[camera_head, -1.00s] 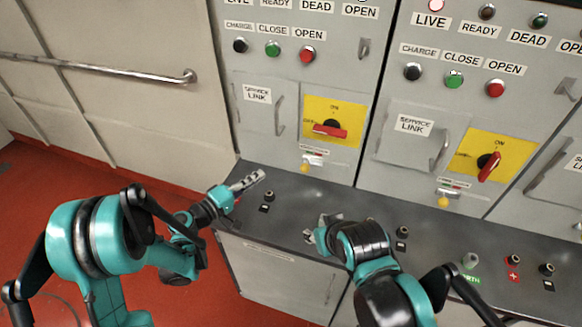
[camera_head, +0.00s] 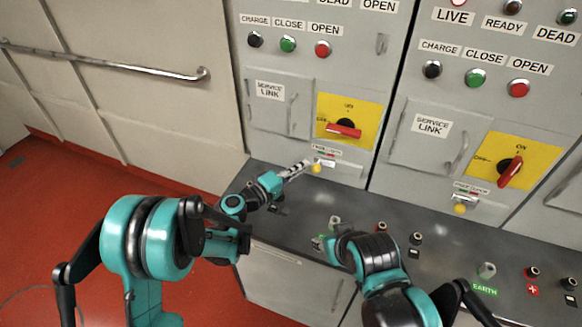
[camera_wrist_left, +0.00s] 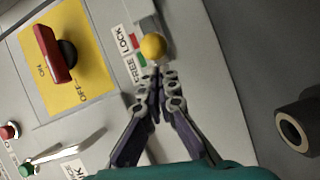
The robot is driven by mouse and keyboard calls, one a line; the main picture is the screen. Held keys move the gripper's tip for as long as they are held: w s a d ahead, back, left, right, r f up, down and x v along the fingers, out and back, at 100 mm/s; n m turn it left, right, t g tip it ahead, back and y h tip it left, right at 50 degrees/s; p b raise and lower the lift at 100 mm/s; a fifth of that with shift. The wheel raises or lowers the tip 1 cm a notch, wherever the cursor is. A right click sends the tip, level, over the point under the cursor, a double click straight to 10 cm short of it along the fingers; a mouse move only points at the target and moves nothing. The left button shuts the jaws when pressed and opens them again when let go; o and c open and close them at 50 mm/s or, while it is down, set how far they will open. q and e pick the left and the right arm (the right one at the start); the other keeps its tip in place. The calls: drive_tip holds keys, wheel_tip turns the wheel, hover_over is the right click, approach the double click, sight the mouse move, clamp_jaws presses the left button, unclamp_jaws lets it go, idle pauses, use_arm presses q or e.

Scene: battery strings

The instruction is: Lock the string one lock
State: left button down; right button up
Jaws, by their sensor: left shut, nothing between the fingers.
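The string one lock is on the left cabinet below the yellow switch plate. It has a yellow ball knob (camera_head: 316,168) and a small label plate (camera_head: 324,153). In the left wrist view the knob (camera_wrist_left: 153,46) stands just beyond my fingertips, beside the LOCK and FREE label (camera_wrist_left: 131,53) with red and green marks.
String one's red rotary handle (camera_head: 344,131) lies near horizontal on its yellow plate. The second cabinet has a tilted red handle (camera_head: 511,173) and its own yellow knob (camera_head: 460,207). Sockets, including a green EARTH one (camera_head: 486,271), rise from the dark counter (camera_head: 440,235).

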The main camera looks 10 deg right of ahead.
sight(314, 170)
use_arm(q)
drive_tip(key=shift+s+d, duration=0.15)
use_arm(e)
drive_tip(key=shift+f, duration=0.1)
use_arm(q)
drive_tip(key=s+d, duration=0.2)
drive_tip(key=d, duration=0.1)
drive_tip(key=shift+b, duration=0.35)
use_arm(e)
drive_tip(key=shift+f, duration=0.3)
drive_tip(key=shift+w, duration=0.1)
